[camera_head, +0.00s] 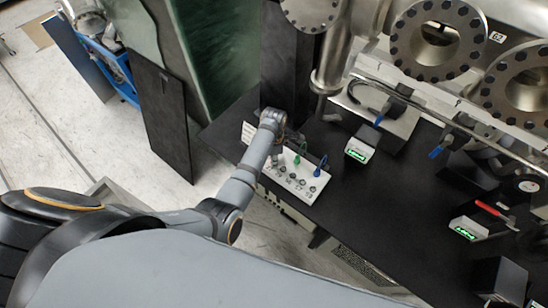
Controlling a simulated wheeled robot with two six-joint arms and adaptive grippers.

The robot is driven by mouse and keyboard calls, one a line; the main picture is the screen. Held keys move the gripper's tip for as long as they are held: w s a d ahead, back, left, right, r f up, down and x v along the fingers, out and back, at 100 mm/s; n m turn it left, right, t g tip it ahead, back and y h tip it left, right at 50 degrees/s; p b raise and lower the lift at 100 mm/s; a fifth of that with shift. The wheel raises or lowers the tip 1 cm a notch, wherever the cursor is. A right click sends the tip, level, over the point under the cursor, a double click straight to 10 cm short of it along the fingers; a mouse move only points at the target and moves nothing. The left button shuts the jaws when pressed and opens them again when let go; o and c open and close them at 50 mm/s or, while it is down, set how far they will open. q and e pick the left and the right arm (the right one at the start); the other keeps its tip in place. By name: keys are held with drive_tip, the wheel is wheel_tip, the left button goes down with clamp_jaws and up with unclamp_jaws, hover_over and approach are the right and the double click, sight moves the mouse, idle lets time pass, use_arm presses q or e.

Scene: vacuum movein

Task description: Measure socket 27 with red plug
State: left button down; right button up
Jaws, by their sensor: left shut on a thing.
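A white socket panel (307,190) with a row of round numbered sockets lies on the black table. A green plug (298,157) and a blue plug (320,164) stand on it with their cables. The socket numbers are too small to read, so I cannot pick out socket 27. My left gripper (287,138) is at the upper left part of the panel, close to the green plug. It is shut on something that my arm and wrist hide. I see no red plug clearly. My right gripper is out of view.
A small box with a green display (358,151) stands right of the panel, and a second display box (467,229) stands farther right beside a red-handled tool (489,209). Steel flanged pipes (437,42) line the back. The black table (385,210) has bare room between the boxes.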

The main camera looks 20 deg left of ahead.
use_arm(q)
drive_tip(key=shift+w, duration=0.1)
drive_tip(key=c, duration=1)
unclamp_jaws()
drive_tip(key=shift+c, duration=0.2)
wheel_tip(320, 180, up, 8)
drive_tip(key=shift+f, duration=0.2)
